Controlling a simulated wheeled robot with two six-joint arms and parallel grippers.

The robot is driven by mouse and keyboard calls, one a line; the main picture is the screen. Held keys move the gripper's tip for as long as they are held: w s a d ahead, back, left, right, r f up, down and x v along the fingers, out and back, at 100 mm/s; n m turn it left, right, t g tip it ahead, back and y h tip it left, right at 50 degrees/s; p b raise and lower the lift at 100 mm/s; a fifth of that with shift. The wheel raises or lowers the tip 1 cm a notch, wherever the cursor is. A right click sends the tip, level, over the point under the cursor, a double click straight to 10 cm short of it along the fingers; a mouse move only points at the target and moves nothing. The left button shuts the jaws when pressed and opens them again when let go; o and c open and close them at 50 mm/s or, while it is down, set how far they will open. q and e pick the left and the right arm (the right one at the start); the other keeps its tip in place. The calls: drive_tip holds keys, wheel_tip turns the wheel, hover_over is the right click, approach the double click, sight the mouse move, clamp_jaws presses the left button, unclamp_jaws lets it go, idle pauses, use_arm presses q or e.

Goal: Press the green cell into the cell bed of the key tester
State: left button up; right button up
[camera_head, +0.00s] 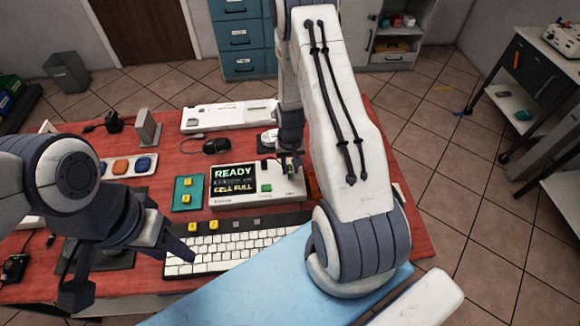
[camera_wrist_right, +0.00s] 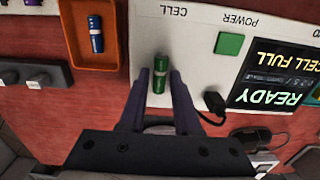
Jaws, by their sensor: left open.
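The key tester (camera_head: 228,198) is a white box on the red table. Its screen (camera_head: 234,178) reads READY and CELL FULL. My right gripper (camera_wrist_right: 160,76) has a finger on each side of the cell, with narrow gaps showing. In the head view, my right gripper (camera_head: 289,166) is over the tester's right part. My left gripper (camera_head: 132,276) is open and empty, left of the keyboard (camera_head: 235,251).
An orange tray (camera_wrist_right: 96,62) holding a blue cell (camera_wrist_right: 96,34) stands beside the tester. A teal tray (camera_head: 187,193) with yellow keycaps is left of the tester. A black mouse (camera_head: 216,145) and a white device (camera_head: 229,116) lie behind. My right arm covers the table's right side.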

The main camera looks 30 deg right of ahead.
drive_tip(key=shift+r, duration=0.2)
drive_tip(key=shift+r+p, duration=1.4)
drive_tip(key=shift+r, duration=0.15)
drive_tip(key=o, duration=0.6)
drive_tip(key=shift+c, duration=0.2)
wheel_tip(320, 180, up, 5)
drive_tip(key=p, duration=0.4)
